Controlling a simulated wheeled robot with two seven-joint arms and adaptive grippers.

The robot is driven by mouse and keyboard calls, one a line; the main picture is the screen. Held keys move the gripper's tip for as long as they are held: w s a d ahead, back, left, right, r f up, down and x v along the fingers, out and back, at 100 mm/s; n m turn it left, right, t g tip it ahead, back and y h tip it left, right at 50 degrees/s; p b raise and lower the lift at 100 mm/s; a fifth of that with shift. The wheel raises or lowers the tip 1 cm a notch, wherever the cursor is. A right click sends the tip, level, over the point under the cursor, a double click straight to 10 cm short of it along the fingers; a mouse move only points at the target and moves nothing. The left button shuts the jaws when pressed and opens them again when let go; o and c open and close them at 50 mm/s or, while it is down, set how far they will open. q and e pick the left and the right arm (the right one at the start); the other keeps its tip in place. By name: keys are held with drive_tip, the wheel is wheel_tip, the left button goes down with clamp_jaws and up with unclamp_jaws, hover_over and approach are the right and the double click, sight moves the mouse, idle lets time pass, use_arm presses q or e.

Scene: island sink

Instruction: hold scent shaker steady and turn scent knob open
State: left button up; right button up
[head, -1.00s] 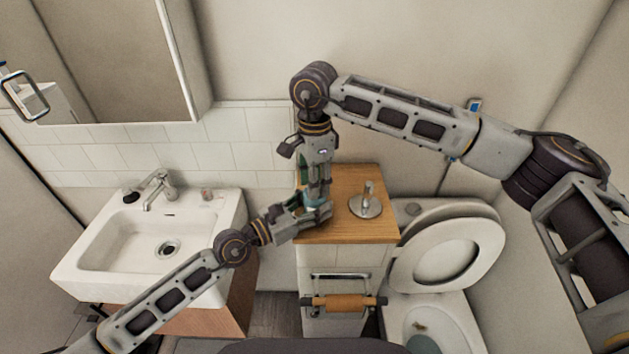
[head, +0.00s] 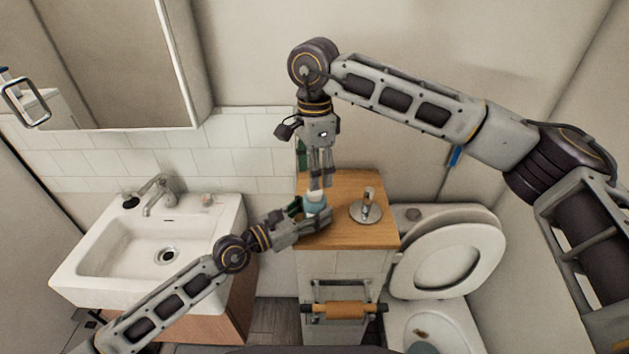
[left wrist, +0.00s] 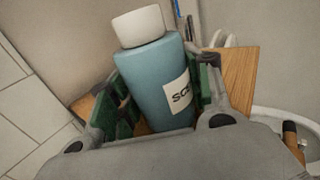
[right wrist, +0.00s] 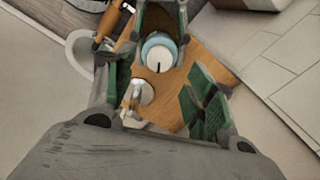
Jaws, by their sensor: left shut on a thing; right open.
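The scent shaker (left wrist: 160,85) is a blue bottle with a white knob (left wrist: 138,25) on top and a partly hidden label. In the head view the shaker (head: 315,205) stands on the wooden cabinet top. My left gripper (head: 318,218) is shut around its body from the left. In the right wrist view the white knob (right wrist: 159,58) shows from above with a dark line on it. My right gripper (head: 322,180) points down, open and empty, above the knob. Its green-padded fingers (right wrist: 155,110) are spread, and the knob shows beyond them, apart from them.
A metal holder with an upright post (head: 366,208) stands right of the shaker on the cabinet top (head: 350,238). A toilet (head: 450,255) is at the right, a sink (head: 150,245) at the left. A paper-roll holder (head: 343,308) is on the cabinet front.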

wheel_tip(320, 180, up, 7)
idle(0.4)
use_arm(q)
drive_tip(key=o, duration=1.2)
drive_tip(key=shift+s+a, duration=0.1)
use_arm(e)
drive_tip(key=shift+f, duration=0.1)
use_arm(q)
drive_tip(key=shift+v, duration=5.8)
